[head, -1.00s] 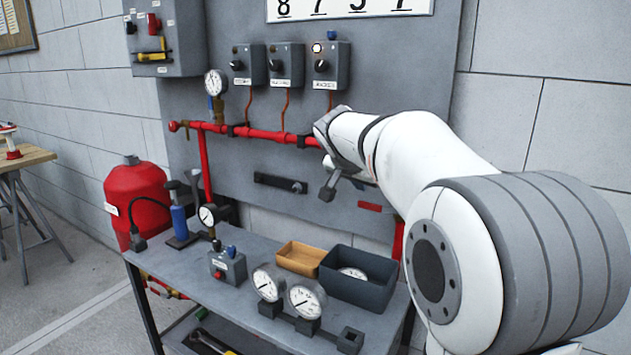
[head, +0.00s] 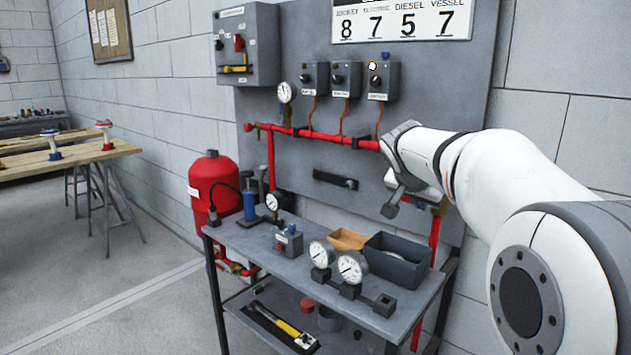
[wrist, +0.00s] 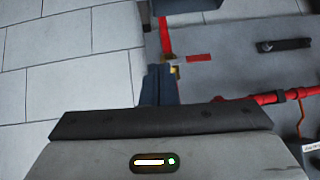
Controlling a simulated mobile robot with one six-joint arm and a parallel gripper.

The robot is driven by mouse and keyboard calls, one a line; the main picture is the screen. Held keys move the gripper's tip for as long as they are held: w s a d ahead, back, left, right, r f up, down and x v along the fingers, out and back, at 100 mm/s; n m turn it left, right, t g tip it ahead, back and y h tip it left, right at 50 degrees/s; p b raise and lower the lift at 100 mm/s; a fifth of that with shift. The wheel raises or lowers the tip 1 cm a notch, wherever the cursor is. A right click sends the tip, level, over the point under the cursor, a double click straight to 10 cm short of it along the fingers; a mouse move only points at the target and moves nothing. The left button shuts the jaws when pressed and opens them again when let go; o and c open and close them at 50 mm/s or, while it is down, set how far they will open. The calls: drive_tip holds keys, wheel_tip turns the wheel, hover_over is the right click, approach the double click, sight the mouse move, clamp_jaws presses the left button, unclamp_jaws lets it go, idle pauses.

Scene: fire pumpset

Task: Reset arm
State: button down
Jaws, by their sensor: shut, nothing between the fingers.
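My gripper (head: 391,209) is in front of the grey back panel, below the red pipe and above the bench's right part. It points down and its fingers are together. In the wrist view my gripper (wrist: 158,70) shows as dark closed fingers with nothing held. Part of the red pipe and wall lies behind it there.
The bench (head: 240,237) carries gauges (head: 352,267), a dark bin (head: 398,262), a wooden tray (head: 346,240) and a blue hand pump (head: 250,205). A red vessel (head: 213,180) stands left of it. A wooden table (head: 90,150) is far left. Floor between is clear.

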drive_tip(key=s+a+f+n+g+y+p, duration=0.1)
drive_tip(key=s+p, duration=0.3)
drive_tip(key=s, duration=0.6)
drive_tip(key=s+a+f+n+g+y+p, duration=0.2)
drive_tip(key=s+a+n+p, duration=0.1)
drive_tip(key=s, duration=0.7)
drive_tip(key=s+a+f+n+g+y+p, duration=0.1)
drive_tip(key=s+a+n+y+p, duration=0.1)
drive_tip(key=s+p, duration=0.5)
drive_tip(key=s+a+n, duration=0.1)
drive_tip(key=s+n, duration=0.1)
drive_tip(key=s, duration=0.1)
drive_tip(key=shift+f+g, duration=0.2)
drive_tip(key=shift+g, duration=0.1)
drive_tip(key=shift+a, duration=0.1)
drive_tip(key=shift+s+a+r, duration=0.2)
drive_tip(key=shift+s, duration=0.25)
drive_tip(key=c, duration=2.2)
unclamp_jaws()
